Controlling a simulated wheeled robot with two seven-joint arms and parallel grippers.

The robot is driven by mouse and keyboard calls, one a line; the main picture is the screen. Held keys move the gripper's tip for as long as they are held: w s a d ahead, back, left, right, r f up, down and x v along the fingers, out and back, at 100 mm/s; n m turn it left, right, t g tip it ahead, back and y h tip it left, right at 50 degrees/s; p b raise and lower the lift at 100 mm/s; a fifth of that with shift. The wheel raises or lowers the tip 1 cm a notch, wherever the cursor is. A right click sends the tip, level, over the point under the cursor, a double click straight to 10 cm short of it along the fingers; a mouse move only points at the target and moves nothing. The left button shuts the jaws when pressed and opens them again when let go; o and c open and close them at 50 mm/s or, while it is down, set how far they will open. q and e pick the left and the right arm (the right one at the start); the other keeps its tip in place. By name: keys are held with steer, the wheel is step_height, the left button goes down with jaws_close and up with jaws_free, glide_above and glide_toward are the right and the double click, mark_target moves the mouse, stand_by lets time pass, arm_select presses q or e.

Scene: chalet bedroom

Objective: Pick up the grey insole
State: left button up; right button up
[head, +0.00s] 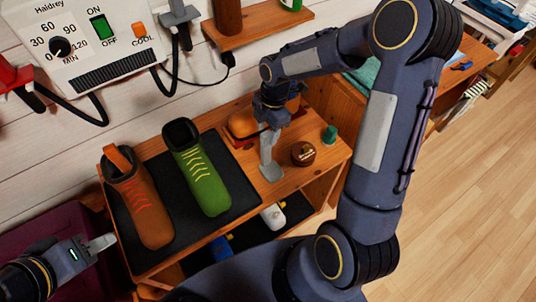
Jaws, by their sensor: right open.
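The grey insole (271,171) appears as a pale grey strip with a rounded near end, at the wooden bench top right of the black mat. My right gripper (268,140) is open and points down over its far end. The pale fingers blend with the insole, so I cannot tell whether they touch it. My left gripper (101,243) is at the lower left, beside the bench and apart from the insole. Its finger gap does not show clearly.
A brown boot (146,213) and a green boot (203,180) stand on the black mat (238,198). Right of the insole are a round brown tin (303,153) and a small green item (330,134). A white dryer box (85,45) hangs on the wall.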

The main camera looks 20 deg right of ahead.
steer(key=shift+a+f, duration=0.2)
steer(key=shift+f, duration=0.95)
jaws_close()
steer(key=shift+r, duration=0.1)
